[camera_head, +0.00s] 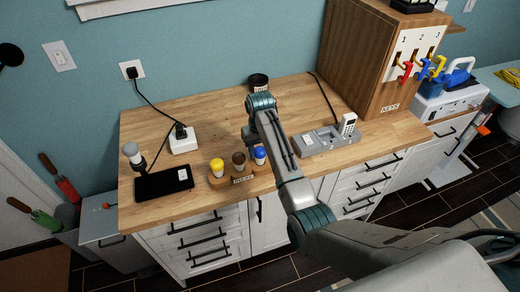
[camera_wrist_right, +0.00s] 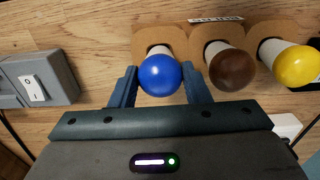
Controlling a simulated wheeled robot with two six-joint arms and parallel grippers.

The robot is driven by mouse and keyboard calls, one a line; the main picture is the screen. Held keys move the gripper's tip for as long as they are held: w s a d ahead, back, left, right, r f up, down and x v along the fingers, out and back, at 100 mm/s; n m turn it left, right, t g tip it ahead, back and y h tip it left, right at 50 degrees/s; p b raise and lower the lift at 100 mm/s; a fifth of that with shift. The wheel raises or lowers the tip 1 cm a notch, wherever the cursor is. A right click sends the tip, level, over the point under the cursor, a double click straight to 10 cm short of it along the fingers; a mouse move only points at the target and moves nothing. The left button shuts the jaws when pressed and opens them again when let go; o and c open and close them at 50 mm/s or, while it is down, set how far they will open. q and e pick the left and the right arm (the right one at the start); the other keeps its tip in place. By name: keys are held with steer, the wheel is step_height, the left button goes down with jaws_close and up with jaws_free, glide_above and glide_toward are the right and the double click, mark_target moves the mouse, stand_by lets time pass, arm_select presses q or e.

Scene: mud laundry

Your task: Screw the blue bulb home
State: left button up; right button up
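The blue bulb (camera_head: 260,154) sits at the right end of a small wooden rack (camera_head: 216,181). In the right wrist view the blue bulb (camera_wrist_right: 160,75) shows its round glass towards me, with its pale neck still in the rack. My right gripper (camera_wrist_right: 160,88) reaches over the worktop, its two fingers apart, one on each side of the blue glass. They look very near it; I cannot tell whether they touch. A grey unit (camera_head: 325,141) right of the rack shows its rocker switch (camera_wrist_right: 35,87) in the wrist view. My left gripper is not visible.
A brown bulb (camera_head: 238,159) and a yellow bulb (camera_head: 217,167) stand close beside the blue one. Left are a black tablet-like slab (camera_head: 164,184), a lamp-like item (camera_head: 132,152) and a white plug block (camera_head: 183,140). A wooden key cabinet (camera_head: 355,55) is right.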

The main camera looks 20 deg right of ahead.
steer(key=shift+r, duration=1.25)
stand_by(0.4)
steer(key=shift+w+r, duration=0.1)
